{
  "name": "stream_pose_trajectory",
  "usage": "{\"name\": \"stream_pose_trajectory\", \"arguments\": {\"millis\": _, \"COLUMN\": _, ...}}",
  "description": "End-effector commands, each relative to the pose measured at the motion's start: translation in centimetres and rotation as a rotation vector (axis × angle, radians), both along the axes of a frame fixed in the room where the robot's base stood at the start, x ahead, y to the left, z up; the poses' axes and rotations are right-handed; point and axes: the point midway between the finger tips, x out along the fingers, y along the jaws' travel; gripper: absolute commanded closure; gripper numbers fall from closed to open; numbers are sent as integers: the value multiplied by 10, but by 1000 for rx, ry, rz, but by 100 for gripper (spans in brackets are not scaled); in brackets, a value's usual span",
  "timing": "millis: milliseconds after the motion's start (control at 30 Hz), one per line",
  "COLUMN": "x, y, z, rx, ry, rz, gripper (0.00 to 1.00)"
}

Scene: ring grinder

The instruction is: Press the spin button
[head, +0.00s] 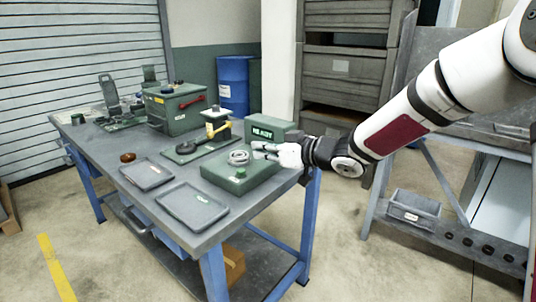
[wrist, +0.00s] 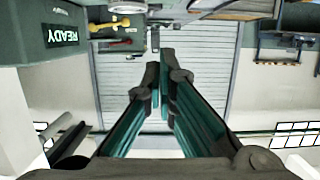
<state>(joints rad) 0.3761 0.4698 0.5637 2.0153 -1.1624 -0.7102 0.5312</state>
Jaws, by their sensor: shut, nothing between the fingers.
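The green machine box (head: 225,182) sits at the front right of the bench. On its top are a pale round ring part (head: 238,157) and a small green button (head: 241,173) toward the front edge. A block reading "READY" (head: 266,131) stands behind; it also shows upside down in the wrist view (wrist: 63,36). My gripper (head: 258,150) is shut and empty, to the right of the ring part at about its height in the picture. In the wrist view the fingertips (wrist: 167,60) point toward the shutter. The button is not clearly visible there.
A yellow-handled tool (head: 216,128) stands behind the box. Two grey trays (head: 192,206) (head: 146,174) lie at the bench's front left. A green case with a red handle (head: 178,107) stands farther back. A rack (head: 445,160) stands to the right.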

Motion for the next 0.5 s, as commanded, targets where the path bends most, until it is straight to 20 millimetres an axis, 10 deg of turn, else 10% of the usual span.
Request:
{"name": "stream_pose_trajectory", "arguments": {"millis": 300, "x": 38, "y": 49, "z": -17, "rx": 2, "ry": 1, "rz": 2, "gripper": 100}}
{"name": "stream_pose_trajectory", "arguments": {"millis": 500, "x": 36, "y": 45, "z": -46, "rx": 0, "ry": 2, "rz": 0, "gripper": 100}}
